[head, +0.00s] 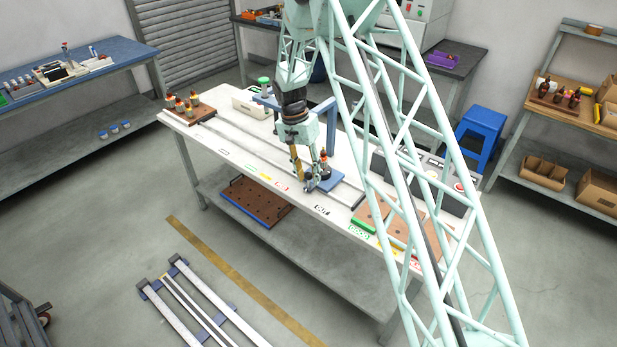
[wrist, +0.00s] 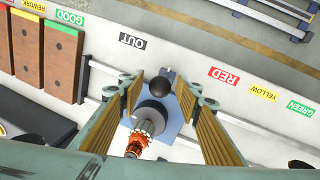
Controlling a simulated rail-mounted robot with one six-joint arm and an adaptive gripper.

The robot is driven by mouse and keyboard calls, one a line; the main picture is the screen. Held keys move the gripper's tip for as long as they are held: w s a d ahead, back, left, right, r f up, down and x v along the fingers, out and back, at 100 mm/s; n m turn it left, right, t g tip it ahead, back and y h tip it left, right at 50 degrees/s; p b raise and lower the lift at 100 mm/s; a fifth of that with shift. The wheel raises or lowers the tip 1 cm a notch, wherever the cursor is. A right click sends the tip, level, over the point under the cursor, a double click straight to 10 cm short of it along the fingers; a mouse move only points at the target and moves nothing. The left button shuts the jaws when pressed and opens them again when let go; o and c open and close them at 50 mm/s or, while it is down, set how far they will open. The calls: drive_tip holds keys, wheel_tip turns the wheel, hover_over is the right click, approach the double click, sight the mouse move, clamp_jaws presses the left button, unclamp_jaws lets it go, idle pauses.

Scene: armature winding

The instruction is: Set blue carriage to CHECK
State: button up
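The blue carriage (head: 328,184) sits on the rails of the white table, with an orange-and-grey armature (wrist: 143,135) on it. In the wrist view the carriage (wrist: 173,126) shows below the fingers, between the OUT label (wrist: 132,41) and the RED label (wrist: 224,77). Its round black knob (wrist: 156,87) lies between my finger pads. My gripper (wrist: 158,95) is open, with a visible gap on each side of the knob. In the head view my gripper (head: 308,178) is low over the carriage. I cannot make out a CHECK label.
The rails (head: 235,133) run along the table. Yellow (wrist: 262,92) and green (wrist: 301,108) labels line the front edge. Brown boards (wrist: 62,60) marked GOOD and REWORK lie beyond OUT. A rack of armatures (head: 188,108) stands at the table's left end. A blue frame (head: 331,125) rises behind my gripper.

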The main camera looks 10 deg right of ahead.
drive_tip(key=shift+f, duration=0.3)
drive_tip(key=shift+c, duration=0.6)
clamp_jaws()
drive_tip(key=shift+w, duration=0.1)
